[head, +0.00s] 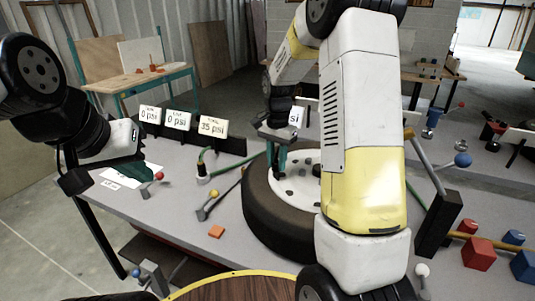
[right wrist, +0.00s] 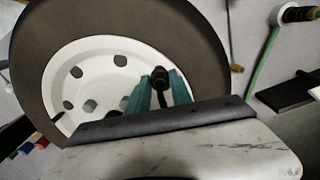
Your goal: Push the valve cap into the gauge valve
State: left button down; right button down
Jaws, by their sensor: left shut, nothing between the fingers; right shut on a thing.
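My right gripper (head: 279,160) points down over the white wheel (head: 300,167) in the head view. In the right wrist view, its teal fingers (right wrist: 157,97) are shut on a small black piece with a rounded top (right wrist: 159,76), which looks like the valve cap. A black stem shows beside the fingers, and I cannot tell whether the piece is seated on it. My left gripper (head: 76,182) is shut and empty, off to the left over the table's edge; its fingertips are hard to make out. I cannot identify the gauge valve with certainty.
The wheel's black tyre (head: 265,218) lies on the grey table (head: 170,215). Cards reading psi values (head: 178,120) stand at the back left. Small levers with a red knob (head: 158,176) and a yellow knob (head: 201,214) stand left of the tyre. Red (head: 478,253) and blue blocks lie right.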

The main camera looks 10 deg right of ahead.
jog(key=shift+f, duration=0.3)
jog(key=c, duration=1.1)
grip_release()
jog(key=shift+r, duration=0.1)
notch_tip(320, 180, up, 7)
jog(key=shift+r, duration=0.3)
